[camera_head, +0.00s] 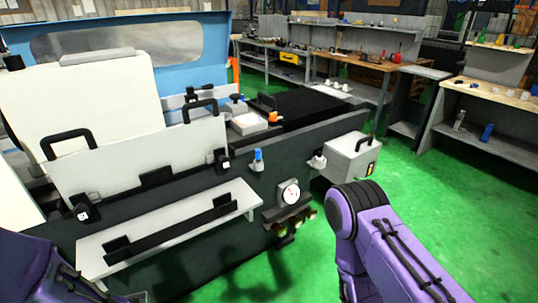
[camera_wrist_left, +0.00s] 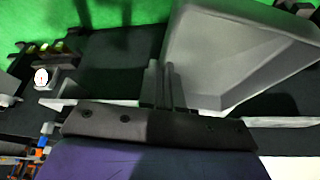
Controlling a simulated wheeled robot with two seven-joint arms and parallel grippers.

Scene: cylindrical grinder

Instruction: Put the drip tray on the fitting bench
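The drip tray (camera_wrist_left: 235,60) is a grey, shallow, slope-walled tray, large and close in the left wrist view. My left gripper (camera_wrist_left: 163,85) has its two fingers close together at the tray's near left wall, which appears pinched between them. In the head view my left arm enters at the lower left and its gripper is out of frame. Only my right forearm shows at the lower right; its gripper is not in view. Wood-topped benches stand at the back (camera_head: 355,68) and at the right (camera_head: 500,97); I cannot tell which is the fitting bench.
The dark grinder (camera_head: 225,190) with white handled covers (camera_head: 85,100) fills the left and middle. A pale ledge (camera_head: 165,240), a dial gauge (camera_head: 290,193) and a grey box (camera_head: 350,157) jut from it. Green floor (camera_head: 410,178) is clear between the grinder and the right bench.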

